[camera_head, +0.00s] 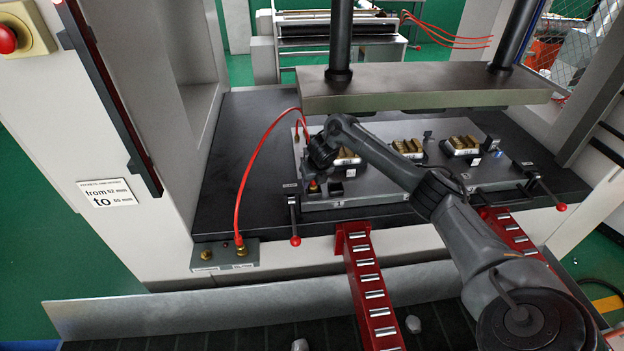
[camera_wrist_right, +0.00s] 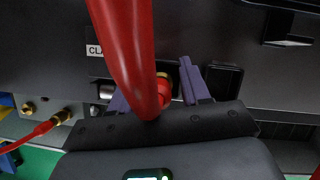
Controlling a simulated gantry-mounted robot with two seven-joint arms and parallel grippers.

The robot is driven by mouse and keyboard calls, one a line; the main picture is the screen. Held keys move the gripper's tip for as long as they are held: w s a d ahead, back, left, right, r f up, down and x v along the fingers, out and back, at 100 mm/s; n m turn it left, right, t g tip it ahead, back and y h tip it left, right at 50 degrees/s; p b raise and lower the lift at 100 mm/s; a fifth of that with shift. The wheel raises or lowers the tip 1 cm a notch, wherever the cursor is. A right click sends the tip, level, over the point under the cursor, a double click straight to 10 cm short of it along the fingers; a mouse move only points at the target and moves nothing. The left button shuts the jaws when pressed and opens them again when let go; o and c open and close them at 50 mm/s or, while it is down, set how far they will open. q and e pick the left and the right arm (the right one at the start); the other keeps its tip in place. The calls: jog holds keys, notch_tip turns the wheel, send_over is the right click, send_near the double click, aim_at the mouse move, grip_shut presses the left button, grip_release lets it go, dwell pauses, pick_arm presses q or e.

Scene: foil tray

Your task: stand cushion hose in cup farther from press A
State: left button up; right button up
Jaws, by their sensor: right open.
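A red hose (camera_head: 242,185) arcs from a brass fitting on the grey port panel (camera_head: 222,254) to the left front of the grey tooling plate (camera_head: 400,190). I cannot read whether it is the cushion hose. My right gripper (camera_head: 316,180) is at that plate corner. In the right wrist view the fingers of the right gripper (camera_wrist_right: 156,84) are open around the hose's red-and-brass end; contact cannot be told. The hose (camera_wrist_right: 130,45) crosses in front of the left finger. The panel's other brass fitting (camera_head: 204,255) is bare. No cup is clearly identifiable. My left gripper is not in view.
The press's upper beam (camera_head: 420,88) hangs over the plate. Several brass-coloured blocks (camera_head: 462,144) sit on the plate. Red-knobbed levers (camera_head: 295,240) stick out at the front. Red roller rails (camera_head: 372,290) run toward me. The black bed left of the hose is clear.

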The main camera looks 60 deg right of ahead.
jog(key=p+v, duration=0.3)
jog(key=v, duration=0.7)
jog(key=shift+r, duration=0.25)
